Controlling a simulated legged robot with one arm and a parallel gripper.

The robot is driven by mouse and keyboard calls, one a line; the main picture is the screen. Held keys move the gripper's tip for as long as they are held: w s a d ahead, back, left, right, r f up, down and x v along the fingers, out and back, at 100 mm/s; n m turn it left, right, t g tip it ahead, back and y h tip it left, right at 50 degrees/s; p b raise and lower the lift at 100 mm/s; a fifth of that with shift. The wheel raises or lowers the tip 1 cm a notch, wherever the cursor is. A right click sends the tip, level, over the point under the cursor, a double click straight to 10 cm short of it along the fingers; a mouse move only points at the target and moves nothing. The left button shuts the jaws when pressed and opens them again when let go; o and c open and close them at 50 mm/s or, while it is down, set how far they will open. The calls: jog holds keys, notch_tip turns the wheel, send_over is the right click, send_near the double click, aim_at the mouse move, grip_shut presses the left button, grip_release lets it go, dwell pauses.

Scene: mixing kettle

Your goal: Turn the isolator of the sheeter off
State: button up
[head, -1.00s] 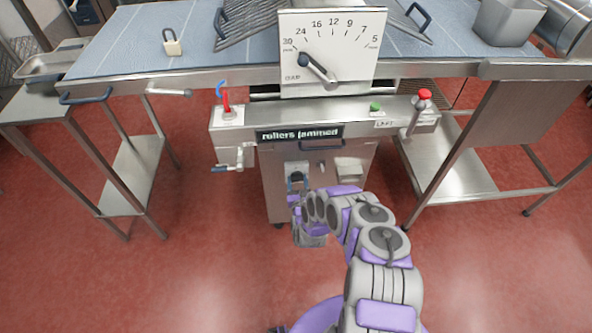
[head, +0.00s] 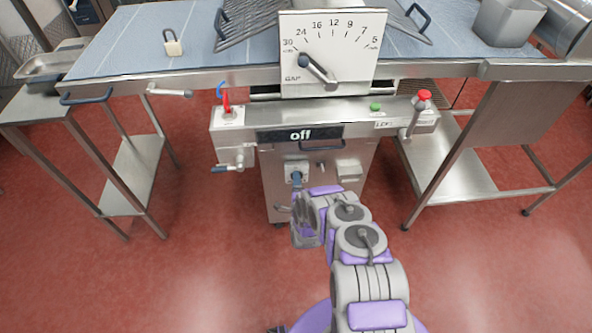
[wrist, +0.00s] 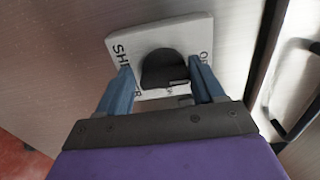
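The sheeter's isolator (head: 291,168) is a pale plate with a dark knob on the front of the steel cabinet, low under the display. In the wrist view, the isolator knob (wrist: 163,68) is black and rounded, on a white plate lettered partly "SHEETER". My gripper (wrist: 160,78) has its two blue fingers apart, one at each side of the knob. A gap shows at the left finger; contact at the right cannot be told. In the head view my gripper (head: 297,182) is just below the plate. The sheeter's display (head: 300,134) reads "off".
A padlock (head: 172,43) lies on the blue belt (head: 130,40). Red floor (head: 200,270) is clear in front.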

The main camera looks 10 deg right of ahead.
jog(key=o, duration=0.3)
jog(key=shift+r, duration=0.1)
jog(key=shift+s, duration=0.1)
jog(key=s, duration=0.4)
jog(key=s+a, duration=0.1)
jog(key=s, duration=0.1)
jog(key=shift+s+p, duration=0.35)
jog(key=shift+p, duration=0.05)
